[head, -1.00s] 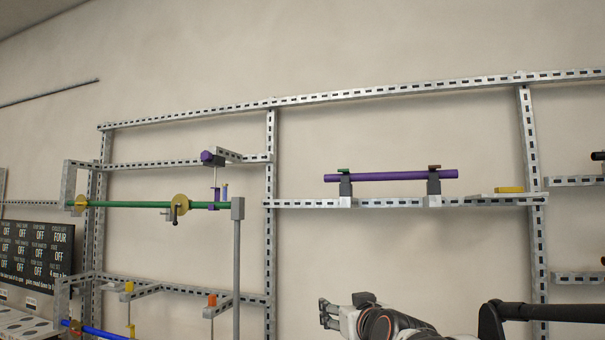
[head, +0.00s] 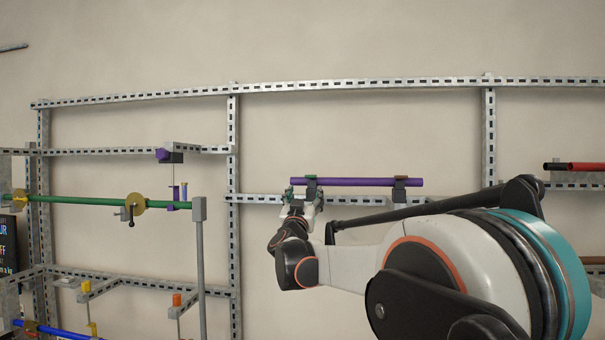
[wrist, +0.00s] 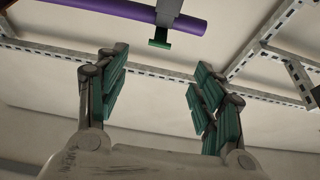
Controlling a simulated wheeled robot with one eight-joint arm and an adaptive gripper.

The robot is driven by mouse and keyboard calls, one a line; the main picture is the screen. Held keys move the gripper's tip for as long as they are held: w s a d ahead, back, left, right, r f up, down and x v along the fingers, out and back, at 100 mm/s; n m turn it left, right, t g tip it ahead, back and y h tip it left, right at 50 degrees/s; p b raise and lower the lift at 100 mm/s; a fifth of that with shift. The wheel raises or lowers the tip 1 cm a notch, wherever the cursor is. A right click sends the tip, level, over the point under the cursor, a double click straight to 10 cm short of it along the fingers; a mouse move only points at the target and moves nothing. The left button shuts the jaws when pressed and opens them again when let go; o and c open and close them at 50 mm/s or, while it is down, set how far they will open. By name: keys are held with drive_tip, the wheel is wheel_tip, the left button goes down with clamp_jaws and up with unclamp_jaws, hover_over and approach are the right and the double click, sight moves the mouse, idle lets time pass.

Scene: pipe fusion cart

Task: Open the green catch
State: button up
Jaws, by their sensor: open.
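The green catch (wrist: 160,43) is a small dark-green tab at the end of a grey clamp (wrist: 169,14) around a purple pipe (wrist: 140,14) in the wrist view. In the head view, the catch (head: 311,177) tops the left clamp of the purple pipe (head: 350,182). My gripper (wrist: 160,76) is open and empty, with its green-padded fingers wide apart. In the wrist view the catch appears between and beyond the fingertips, apart from them. In the head view my gripper (head: 302,196) is in front of the left clamp and partly hides it.
A second clamp with a brown catch (head: 401,178) holds the pipe's right part. A slotted metal rail (head: 255,199) runs under the pipe. A green pipe (head: 85,201) is at left, and a red pipe (head: 585,166) is at far right.

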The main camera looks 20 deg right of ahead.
sight(310, 176)
drive_tip(key=p+x, duration=0.2)
drive_tip(key=x, duration=1.1)
drive_tip(key=shift+d+f+p, duration=0.1)
drive_tip(key=shift+p, duration=0.2)
clamp_jaws()
